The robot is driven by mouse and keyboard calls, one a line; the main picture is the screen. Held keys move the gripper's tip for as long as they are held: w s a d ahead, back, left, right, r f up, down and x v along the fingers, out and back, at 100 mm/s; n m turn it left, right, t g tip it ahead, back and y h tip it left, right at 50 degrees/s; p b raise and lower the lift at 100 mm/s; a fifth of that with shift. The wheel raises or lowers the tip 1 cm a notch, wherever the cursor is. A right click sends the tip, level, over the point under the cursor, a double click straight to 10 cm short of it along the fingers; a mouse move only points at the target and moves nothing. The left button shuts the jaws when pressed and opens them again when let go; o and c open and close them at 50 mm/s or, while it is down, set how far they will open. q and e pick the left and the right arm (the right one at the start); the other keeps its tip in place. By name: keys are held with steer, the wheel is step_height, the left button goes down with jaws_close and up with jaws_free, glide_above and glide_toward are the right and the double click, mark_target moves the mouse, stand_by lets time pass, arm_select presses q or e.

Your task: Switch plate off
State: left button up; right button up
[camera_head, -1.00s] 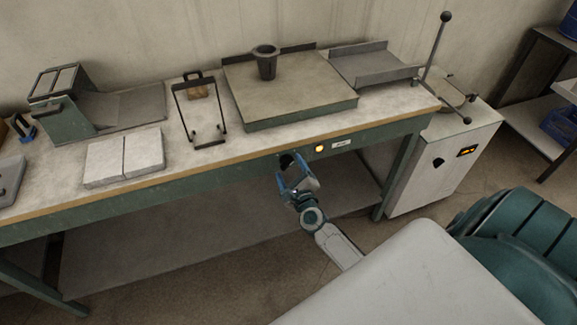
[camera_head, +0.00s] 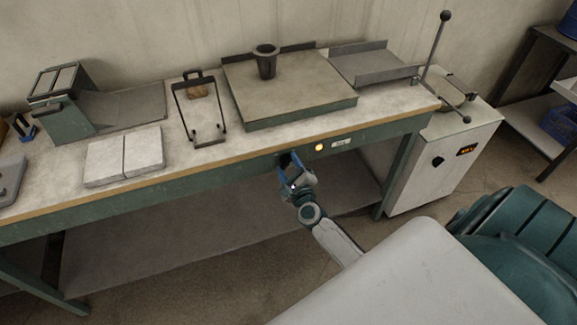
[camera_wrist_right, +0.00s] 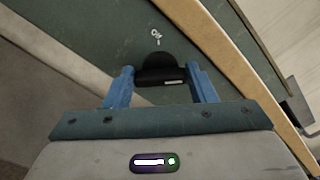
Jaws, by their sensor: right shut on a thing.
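The plate (camera_head: 300,92) is a flat grey-green slab on the bench, with a dark cup (camera_head: 266,62) standing on it. Below it, the bench's green front edge carries a lit yellow lamp (camera_head: 320,147) and a small label (camera_head: 341,142). A black knob (camera_wrist_right: 161,68) on that front panel shows in the right wrist view, with a small white marking above it. My right gripper (camera_wrist_right: 162,82) has its blue fingers on either side of the knob, shut on it. In the head view the right gripper (camera_head: 290,162) hides most of the knob. My left gripper is not in view.
A grey tray (camera_head: 372,66) is at the back right. A white cabinet (camera_head: 440,165) with an orange display stands beside the bench.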

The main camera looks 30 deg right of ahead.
steer(key=shift+n, duration=0.3)
steer(key=n+p, duration=0.1)
steer(key=n, duration=0.1)
steer(key=shift+n, duration=0.4)
steer(key=n+p, duration=0.2)
steer(key=n, duration=0.2)
steer(key=shift+n, duration=0.3)
steer(key=n+p, duration=0.3)
steer(key=n, duration=0.2)
steer(key=shift+f, duration=0.15)
steer(key=shift+f+n+p, duration=0.2)
steer(key=shift+n+p, duration=0.75)
steer(key=shift+n, duration=1.55)
steer(key=o, duration=1)
